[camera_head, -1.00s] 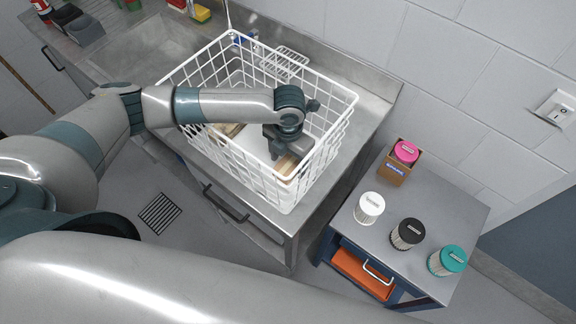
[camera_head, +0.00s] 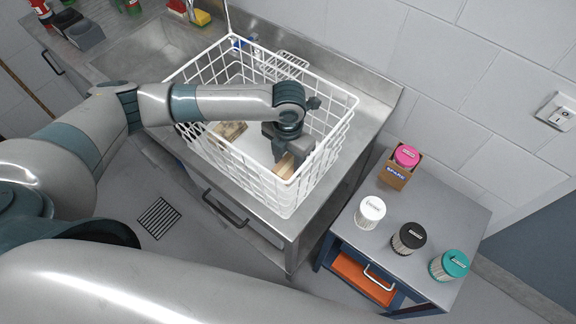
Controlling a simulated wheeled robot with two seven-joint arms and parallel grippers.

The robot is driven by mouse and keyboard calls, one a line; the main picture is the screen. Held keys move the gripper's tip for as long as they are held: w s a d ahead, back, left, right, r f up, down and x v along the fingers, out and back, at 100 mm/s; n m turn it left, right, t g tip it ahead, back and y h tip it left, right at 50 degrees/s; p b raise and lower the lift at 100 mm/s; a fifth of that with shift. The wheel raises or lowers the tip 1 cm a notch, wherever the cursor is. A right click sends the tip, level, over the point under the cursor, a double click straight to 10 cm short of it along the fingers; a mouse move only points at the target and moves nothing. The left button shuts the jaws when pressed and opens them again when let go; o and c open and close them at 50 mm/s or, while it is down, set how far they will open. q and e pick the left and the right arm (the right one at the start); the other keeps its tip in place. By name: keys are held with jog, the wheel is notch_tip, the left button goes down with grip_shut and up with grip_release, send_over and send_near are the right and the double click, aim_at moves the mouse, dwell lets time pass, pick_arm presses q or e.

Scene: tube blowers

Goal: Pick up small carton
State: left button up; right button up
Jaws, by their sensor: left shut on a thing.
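The white wire basket (camera_head: 262,190) stands on the steel counter. My left arm reaches over its rim from the left, and my left gripper (camera_head: 286,157) points down inside it. The gripper is shut on a small tan carton (camera_head: 285,167) near the basket's right front side. The gripper and the basket wires partly hide this carton, so its exact height above the basket floor cannot be told. Another tan carton (camera_head: 230,131) lies in the left part of the basket, partly behind the wires. My right gripper is out of view.
A blue side table (camera_head: 440,205) stands at the right, with white (camera_head: 370,212), black (camera_head: 409,238) and teal (camera_head: 449,265) lidded filters and a pink-lidded one (camera_head: 405,157) in a brown box (camera_head: 397,174). A sink (camera_head: 150,55) lies behind left.

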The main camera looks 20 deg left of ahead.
aim_at(288, 166)
pick_arm(q)
notch_tip(288, 166, up, 7)
jog(key=b, duration=0.3)
jog(key=shift+r, duration=0.55)
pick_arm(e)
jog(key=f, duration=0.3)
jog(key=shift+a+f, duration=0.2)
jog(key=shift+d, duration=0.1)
